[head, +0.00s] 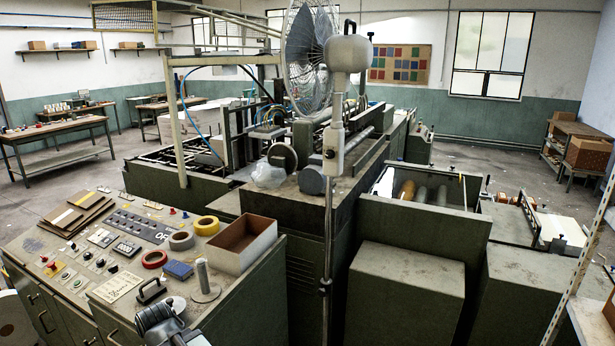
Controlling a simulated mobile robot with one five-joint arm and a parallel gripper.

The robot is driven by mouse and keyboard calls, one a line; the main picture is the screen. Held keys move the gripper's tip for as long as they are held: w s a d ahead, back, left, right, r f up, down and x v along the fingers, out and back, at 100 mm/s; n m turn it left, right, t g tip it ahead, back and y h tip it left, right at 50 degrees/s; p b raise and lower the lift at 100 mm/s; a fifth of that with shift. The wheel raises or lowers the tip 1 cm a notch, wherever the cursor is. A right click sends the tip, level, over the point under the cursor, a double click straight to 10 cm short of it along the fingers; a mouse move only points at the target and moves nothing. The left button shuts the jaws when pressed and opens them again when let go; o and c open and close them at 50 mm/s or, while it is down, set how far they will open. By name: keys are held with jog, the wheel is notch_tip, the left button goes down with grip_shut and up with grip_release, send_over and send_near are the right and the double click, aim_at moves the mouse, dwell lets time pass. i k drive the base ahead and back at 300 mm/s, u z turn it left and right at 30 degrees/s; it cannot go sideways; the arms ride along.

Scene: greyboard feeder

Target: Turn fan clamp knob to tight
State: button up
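A grey pedestal fan (307,62) with a wire cage stands in the middle of the head view, its rounded motor housing (348,54) at the top of a tall pole (326,235). A pale clamp sleeve (333,140) sits on the pole below the housing, with a small dark knob (330,154) on its front. Whether that knob is tight or loose cannot be told. My gripper (157,318) shows at the bottom edge, dark and grey, low and left of the pole and apart from the knob. Its fingers are too unclear to read.
A control desk (75,262) at lower left carries tape rolls (181,240), an open box (242,245), a spool and a blue block. The feeder machine (285,205) stands behind the pole. Green cabinets (405,290) stand close on its right. A metal rack post (580,260) is at far right.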

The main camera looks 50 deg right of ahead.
aim_at(322, 292)
jog(key=z, duration=1.5)
